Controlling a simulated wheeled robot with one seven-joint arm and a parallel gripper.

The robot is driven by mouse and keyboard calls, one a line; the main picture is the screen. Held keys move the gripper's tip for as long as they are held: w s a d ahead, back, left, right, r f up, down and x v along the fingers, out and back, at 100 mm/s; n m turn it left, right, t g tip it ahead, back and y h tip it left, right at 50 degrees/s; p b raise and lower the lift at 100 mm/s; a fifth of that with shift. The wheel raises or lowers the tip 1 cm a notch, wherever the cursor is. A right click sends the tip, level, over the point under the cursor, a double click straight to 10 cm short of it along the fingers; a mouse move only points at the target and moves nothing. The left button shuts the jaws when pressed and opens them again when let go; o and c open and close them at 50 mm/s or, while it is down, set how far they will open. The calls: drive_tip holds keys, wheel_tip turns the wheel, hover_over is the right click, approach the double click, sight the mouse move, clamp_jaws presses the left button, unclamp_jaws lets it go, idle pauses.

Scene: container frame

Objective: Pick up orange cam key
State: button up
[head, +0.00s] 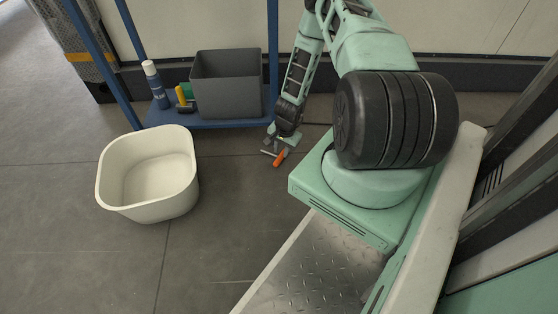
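The orange cam key (279,159) shows as a small bright orange piece at the end of my arm, low over or on the grey floor, right of the white tub. My gripper (276,149) points down right at it. The fingers are small and dark here, and the key overlaps them in the picture. I cannot tell whether the fingers are closed on the key or only beside it. A small grey piece shows just left of the orange one; it may be a fingertip or part of the key.
A white tub (118,203) stands on the floor at left. Behind it, a blue rack (221,124) holds a grey bin (233,99), a blue bottle with a white cap (157,88) and a yellow-handled tool (181,96). The floor between tub and gripper is clear.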

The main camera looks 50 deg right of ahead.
sight(279, 159)
drive_tip(key=shift+w+a+f+b, duration=0.15)
drive_tip(key=shift+w+f+b, duration=0.05)
drive_tip(key=shift+f+b, duration=1)
drive_tip(key=shift+w+a+f+b, duration=0.1)
drive_tip(key=shift+w+f+b, duration=0.1)
drive_tip(key=shift+f+b, duration=1)
drive_tip(key=shift+f+p, duration=0.15)
drive_tip(key=shift+p, duration=0.15)
clamp_jaws()
